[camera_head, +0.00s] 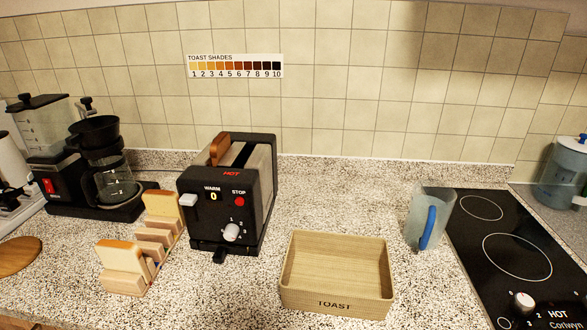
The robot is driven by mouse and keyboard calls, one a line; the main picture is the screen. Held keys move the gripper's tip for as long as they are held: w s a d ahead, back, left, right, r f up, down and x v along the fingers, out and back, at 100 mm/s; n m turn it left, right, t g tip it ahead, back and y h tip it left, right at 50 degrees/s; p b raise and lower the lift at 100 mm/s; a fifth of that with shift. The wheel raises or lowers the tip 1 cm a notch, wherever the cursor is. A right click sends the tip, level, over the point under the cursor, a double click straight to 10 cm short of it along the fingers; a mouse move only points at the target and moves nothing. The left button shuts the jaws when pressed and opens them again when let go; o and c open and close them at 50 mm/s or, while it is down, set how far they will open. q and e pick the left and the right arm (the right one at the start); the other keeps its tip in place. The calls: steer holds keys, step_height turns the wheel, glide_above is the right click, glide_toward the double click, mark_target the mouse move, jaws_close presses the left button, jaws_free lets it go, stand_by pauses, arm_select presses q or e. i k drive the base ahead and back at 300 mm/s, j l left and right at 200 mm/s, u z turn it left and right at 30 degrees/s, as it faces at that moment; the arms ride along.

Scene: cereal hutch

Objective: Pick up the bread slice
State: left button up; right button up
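One bread slice (124,257) stands upright at the front of a wooden rack (150,268) left of the toaster. Another bread slice (163,208) stands at the rack's back end. A browner slice (220,148) sticks up out of the left slot of the black and steel toaster (229,197). The toaster's right slot looks dark, with no bread showing above it. Neither of my grippers is in the head view.
An open wooden box marked TOAST (338,275) sits right of the toaster. A jug with a blue handle (429,217) stands by the black hob (505,250). A coffee maker (95,170) and a round wooden board (18,256) are at the left. The counter behind the box is clear.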

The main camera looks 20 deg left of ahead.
mark_target(115, 255)
steer(key=u, duration=1.9)
